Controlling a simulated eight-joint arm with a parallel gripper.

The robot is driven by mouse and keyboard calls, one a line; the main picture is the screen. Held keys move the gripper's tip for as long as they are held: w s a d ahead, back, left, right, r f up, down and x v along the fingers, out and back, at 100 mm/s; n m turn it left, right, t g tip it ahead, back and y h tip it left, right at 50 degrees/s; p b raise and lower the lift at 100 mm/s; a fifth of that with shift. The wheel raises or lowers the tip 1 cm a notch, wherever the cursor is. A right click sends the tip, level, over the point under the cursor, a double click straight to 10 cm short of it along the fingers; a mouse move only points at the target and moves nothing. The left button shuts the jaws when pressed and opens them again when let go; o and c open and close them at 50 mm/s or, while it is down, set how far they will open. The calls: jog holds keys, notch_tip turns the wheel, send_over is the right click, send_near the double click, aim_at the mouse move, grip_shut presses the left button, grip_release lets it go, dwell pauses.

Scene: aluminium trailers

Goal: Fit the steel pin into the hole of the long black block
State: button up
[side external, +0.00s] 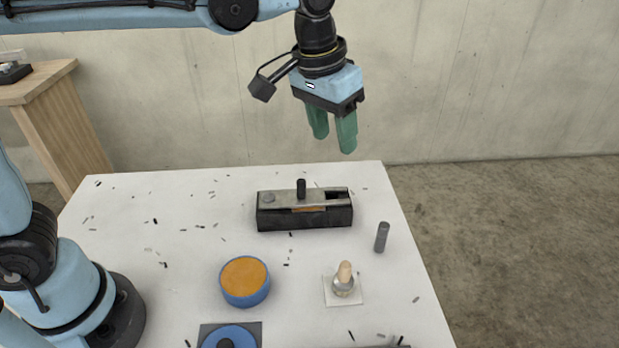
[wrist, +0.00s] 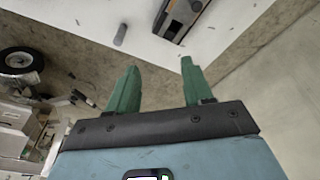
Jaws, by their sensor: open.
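The hole is not clearly visible.
A blue round tin with an orange top (side external: 245,280) and a wooden-knobbed metal piece on a white square (side external: 343,283) stand nearer the front. A blue disc on a dark plate (side external: 230,337) is at the front edge of the picture. Small dark scraps litter the table.

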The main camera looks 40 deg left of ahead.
jog(key=g, duration=0.2)
send_over(384, 225)
notch_tip(384, 225, down, 3)
jog(key=shift+m+y, duration=0.4)
notch_tip(384, 225, down, 12)
jog(key=shift+f, duration=0.1)
grip_shut()
